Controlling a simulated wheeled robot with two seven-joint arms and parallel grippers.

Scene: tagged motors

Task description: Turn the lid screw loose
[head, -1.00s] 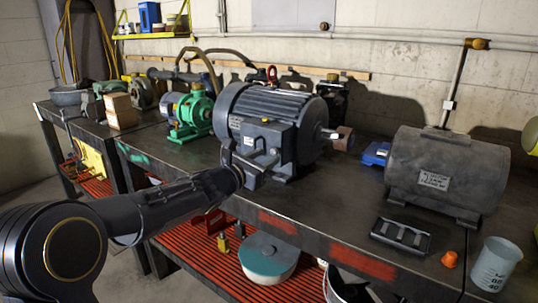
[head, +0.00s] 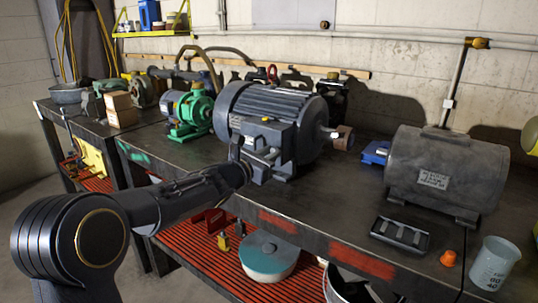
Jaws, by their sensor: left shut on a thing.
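The large dark grey motor (head: 262,103) stands on the workbench with a red lifting eye on top and a shaft end at its right. Its terminal box (head: 282,138) faces me, with a lid on the front. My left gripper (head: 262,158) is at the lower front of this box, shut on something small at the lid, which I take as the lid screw. The screw itself is hidden by the fingers and too small to make out. My left arm comes in from the lower left. My right gripper is not in view.
A green pump (head: 190,112) stands left of the motor. A grey cylindrical housing (head: 444,172) stands at the right. The bench between motor and tray is clear.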

